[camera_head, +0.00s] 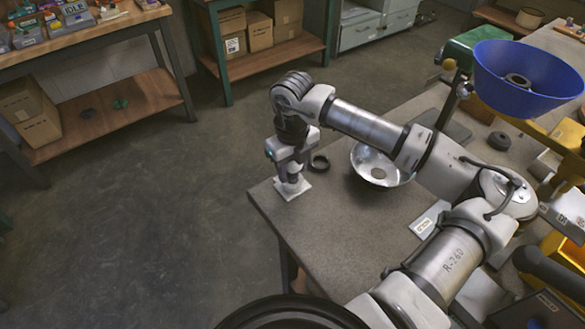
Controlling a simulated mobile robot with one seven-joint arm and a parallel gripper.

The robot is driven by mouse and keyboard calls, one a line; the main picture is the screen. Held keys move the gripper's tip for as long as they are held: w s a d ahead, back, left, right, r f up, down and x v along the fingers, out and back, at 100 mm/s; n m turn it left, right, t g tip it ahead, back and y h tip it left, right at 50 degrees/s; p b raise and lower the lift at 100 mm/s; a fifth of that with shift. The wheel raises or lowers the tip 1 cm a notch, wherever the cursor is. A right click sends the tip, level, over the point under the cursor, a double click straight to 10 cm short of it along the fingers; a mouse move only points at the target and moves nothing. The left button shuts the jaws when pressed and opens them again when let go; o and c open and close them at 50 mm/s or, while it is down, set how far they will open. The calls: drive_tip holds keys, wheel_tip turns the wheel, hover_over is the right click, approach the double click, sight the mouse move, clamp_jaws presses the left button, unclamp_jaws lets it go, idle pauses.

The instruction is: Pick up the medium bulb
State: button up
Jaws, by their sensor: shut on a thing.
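My gripper (292,179) points down at the table's near left corner, low over a small white square pad (297,191). It is shut on a small pale thing that I take for the medium bulb. The fingers hide most of that thing, so its shape and size cannot be made out. I cannot tell whether it touches the pad or is just above it. No other bulb can be clearly made out.
A blue shade (528,78) stands high at the right. A small labelled box (428,221) lies farther right. Bare floor lies left.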

wheel_tip(320, 180, up, 19)
drive_tip(key=b, duration=0.3)
drive_tip(key=shift+r+b, duration=0.2)
drive_tip(key=shift+b, duration=0.2)
drive_tip(key=shift+a, duration=0.1)
